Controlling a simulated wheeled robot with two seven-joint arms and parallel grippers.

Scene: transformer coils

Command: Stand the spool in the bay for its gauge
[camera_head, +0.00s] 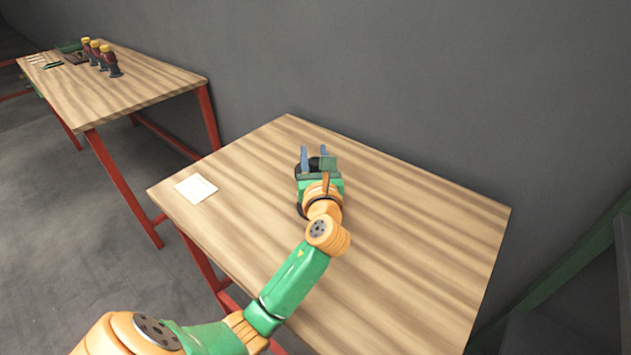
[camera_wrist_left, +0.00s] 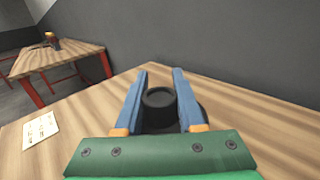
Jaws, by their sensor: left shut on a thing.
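My left gripper (camera_head: 314,150) is over the back part of the near table. In the left wrist view my left gripper (camera_wrist_left: 159,70) has its two blue fingers on either side of a black round spool (camera_wrist_left: 158,97), and it is shut on it. The spool looks upright, with its dark round top showing. In the head view the spool (camera_head: 315,163) is mostly hidden behind the gripper. I cannot tell whether it touches the table. No bay can be made out on the near table. My right gripper is not in view.
A white card (camera_head: 196,188) with marks lies at the left of the near table (camera_head: 420,230); the table's right side is clear. A far table (camera_head: 140,85) holds dark bottle-like things with yellow tops (camera_head: 104,57), a dark tray (camera_head: 75,58) and small items. A grey wall stands behind.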

